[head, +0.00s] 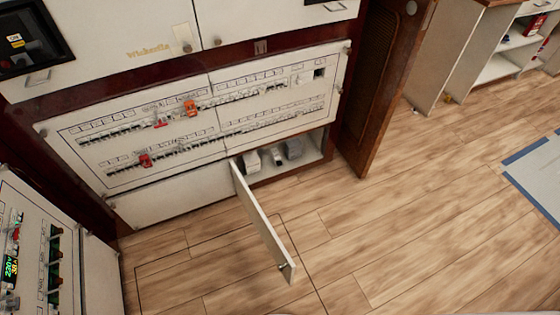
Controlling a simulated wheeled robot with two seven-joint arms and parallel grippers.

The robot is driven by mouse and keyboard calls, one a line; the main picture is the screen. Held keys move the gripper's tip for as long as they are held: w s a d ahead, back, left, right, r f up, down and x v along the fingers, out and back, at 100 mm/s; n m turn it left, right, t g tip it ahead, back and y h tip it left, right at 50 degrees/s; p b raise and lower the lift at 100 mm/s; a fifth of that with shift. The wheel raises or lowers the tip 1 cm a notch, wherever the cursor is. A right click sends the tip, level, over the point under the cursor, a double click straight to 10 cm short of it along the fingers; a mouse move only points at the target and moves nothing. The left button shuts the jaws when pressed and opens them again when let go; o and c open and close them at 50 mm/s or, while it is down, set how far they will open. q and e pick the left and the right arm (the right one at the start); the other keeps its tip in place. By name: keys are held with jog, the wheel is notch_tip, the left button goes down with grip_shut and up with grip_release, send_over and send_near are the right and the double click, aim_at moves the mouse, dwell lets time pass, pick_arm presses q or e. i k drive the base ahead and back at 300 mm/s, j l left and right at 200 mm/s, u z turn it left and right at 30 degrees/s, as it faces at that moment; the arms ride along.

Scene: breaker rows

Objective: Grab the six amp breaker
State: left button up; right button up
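A wide white breaker panel (205,132) with rows of small breakers is set in the dark red cabinet at the left. The upper breaker row (130,128) holds a red switch (160,122) and an orange one (190,108). The lower row (185,149) holds another red switch (145,160). The labels are too small to read, so I cannot tell which is the six amp breaker. Below the panel, an open compartment (315,152) holds several white and grey items (293,148). Neither of my grippers is in view.
The compartment's white door (262,222) stands open over the floor. A second panel (30,235) with lit digits is at lower left. A brown wooden door (376,85) stands right of the cabinet. The wooden floor (420,220) is clear at centre right, up to a blue-edged mat (540,180).

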aim_at(275, 159)
jog(key=i+l+u, duration=0.15)
jog(key=l+u, duration=0.25)
jog(key=l, duration=0.2)
jog(key=l+u, duration=0.4)
jog(key=l, duration=0.25)
jog(key=l+u, duration=0.4)
jog(key=l, duration=0.25)
